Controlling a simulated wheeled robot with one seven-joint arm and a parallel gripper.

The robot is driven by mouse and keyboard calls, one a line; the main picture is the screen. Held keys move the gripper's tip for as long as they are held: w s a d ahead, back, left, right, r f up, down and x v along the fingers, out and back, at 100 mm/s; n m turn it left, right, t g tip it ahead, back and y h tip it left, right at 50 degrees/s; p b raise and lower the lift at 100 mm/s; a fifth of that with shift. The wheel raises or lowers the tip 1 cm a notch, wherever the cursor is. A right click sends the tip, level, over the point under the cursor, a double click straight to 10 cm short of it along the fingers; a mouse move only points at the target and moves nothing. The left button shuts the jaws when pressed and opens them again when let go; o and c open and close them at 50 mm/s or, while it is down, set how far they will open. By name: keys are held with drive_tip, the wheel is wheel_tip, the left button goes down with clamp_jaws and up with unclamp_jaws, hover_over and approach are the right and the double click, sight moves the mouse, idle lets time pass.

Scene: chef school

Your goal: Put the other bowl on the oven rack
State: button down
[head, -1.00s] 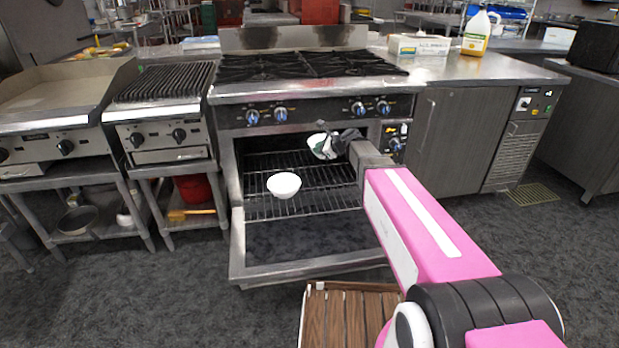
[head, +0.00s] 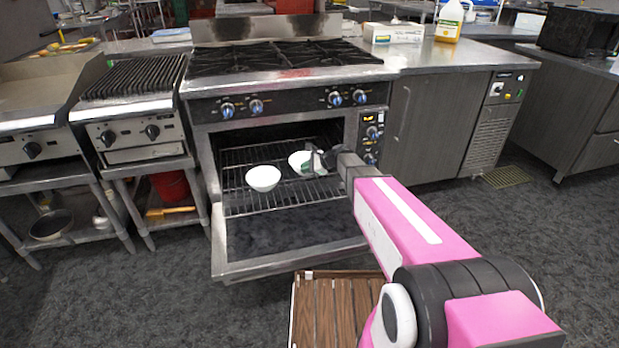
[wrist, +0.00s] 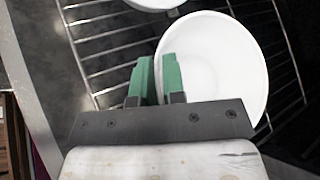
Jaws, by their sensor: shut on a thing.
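A white bowl (head: 263,179) sits on the wire oven rack (head: 237,205), left of a second white bowl (head: 297,159). My gripper (head: 316,163) is inside the open oven, shut on the second bowl's rim. In the wrist view, my gripper's green fingers (wrist: 158,76) pinch the left rim of the held bowl (wrist: 225,70), which looks nearly level over the rack bars (wrist: 105,50). I cannot tell whether it touches the rack. The first bowl (wrist: 155,3) shows at the top edge of the wrist view, close to the held one.
The lowered oven door (head: 290,263) lies below the rack. The oven's right wall and control panel (head: 371,135) stand close to my arm. A stovetop (head: 280,62) is above. A slatted wooden surface (head: 335,310) is in front of the door.

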drive_tip(key=shift+w+d+f, duration=0.6)
drive_tip(key=shift+d+f, duration=0.15)
drive_tip(key=shift+d, duration=0.2)
drive_tip(key=shift+f, duration=1.95)
drive_tip(key=c, duration=1.2)
unclamp_jaws()
drive_tip(key=shift+f, duration=0.1)
